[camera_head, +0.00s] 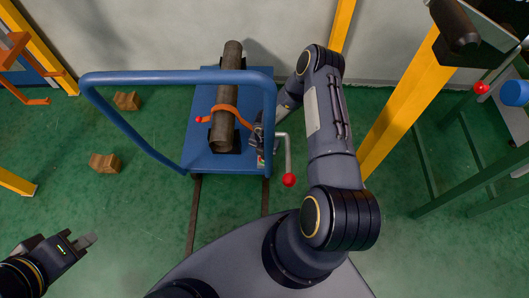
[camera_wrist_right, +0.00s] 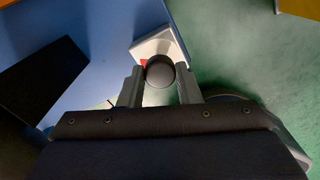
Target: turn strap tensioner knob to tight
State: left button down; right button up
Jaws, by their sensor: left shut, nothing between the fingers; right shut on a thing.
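My right gripper (camera_wrist_right: 159,84) is shut on the knob, one finger on each side. In the head view my right arm reaches the right side of the blue cart (camera_head: 202,85), and the knob is hidden there. An orange strap (camera_head: 236,111) arches over a brown pipe (camera_head: 225,133) lying on the cart. My left gripper (camera_head: 90,240) is shut and empty, low over the floor at left.
A lever with a red ball (camera_head: 289,180) stands just right of the cart. Wooden blocks (camera_head: 104,162) lie on the green floor at left. A yellow post (camera_head: 402,92) and green stand (camera_head: 425,165) are at right.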

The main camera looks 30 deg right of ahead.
jog(key=m, duration=0.3)
jog(key=shift+m, duration=2.1)
jog(key=o, duration=1)
jog(key=shift+c, duration=0.2)
notch_tip(320, 180, up, 8)
jog(key=shift+f+p, duration=0.1)
jog(key=shift+p, duration=0.65)
